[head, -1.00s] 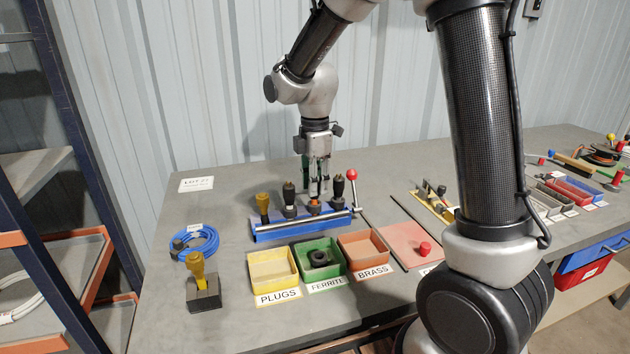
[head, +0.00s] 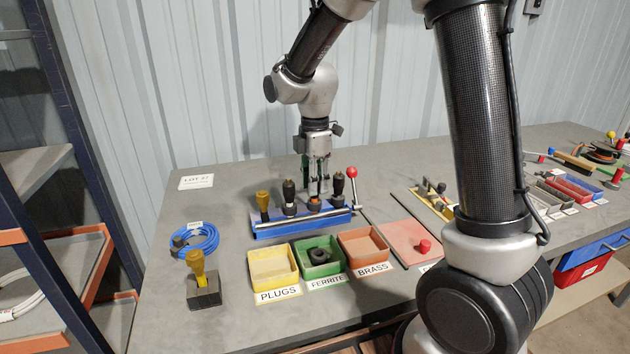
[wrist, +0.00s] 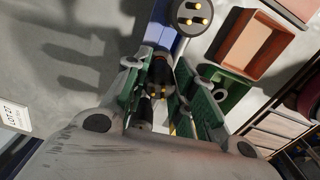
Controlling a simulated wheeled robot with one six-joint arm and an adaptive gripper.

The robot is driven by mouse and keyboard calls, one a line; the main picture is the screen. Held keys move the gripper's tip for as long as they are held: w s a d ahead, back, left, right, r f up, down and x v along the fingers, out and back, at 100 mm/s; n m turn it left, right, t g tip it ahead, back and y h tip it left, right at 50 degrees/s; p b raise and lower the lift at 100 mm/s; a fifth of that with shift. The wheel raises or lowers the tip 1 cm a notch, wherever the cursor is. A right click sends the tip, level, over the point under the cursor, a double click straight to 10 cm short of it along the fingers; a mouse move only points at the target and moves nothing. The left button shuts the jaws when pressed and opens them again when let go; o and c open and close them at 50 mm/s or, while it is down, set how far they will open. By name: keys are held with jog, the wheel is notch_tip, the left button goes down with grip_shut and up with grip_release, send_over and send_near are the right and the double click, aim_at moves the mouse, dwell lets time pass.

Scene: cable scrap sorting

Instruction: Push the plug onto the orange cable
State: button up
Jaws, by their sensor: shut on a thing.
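My gripper (head: 319,186) points down over the blue rack (head: 285,229). In the wrist view its green-padded fingers are shut on a black plug (wrist: 160,75) with brass pins facing the camera. Below the fingers, the orange cable end (head: 314,206) shows only as a small orange patch in the rack. The gripper and plug hide most of it, so I cannot tell how far the plug sits on it.
The rack also holds a yellow plug (head: 263,203) and black plugs left (head: 289,194) and right (head: 338,187) of my gripper. A red-knobbed lever (head: 352,173) stands at its right end. Yellow (head: 273,285), green (head: 321,271) and brown (head: 364,258) bins lie in front.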

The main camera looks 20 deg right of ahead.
dwell(0.4)
jog(key=o, duration=1)
jog(key=shift+r, duration=3.45)
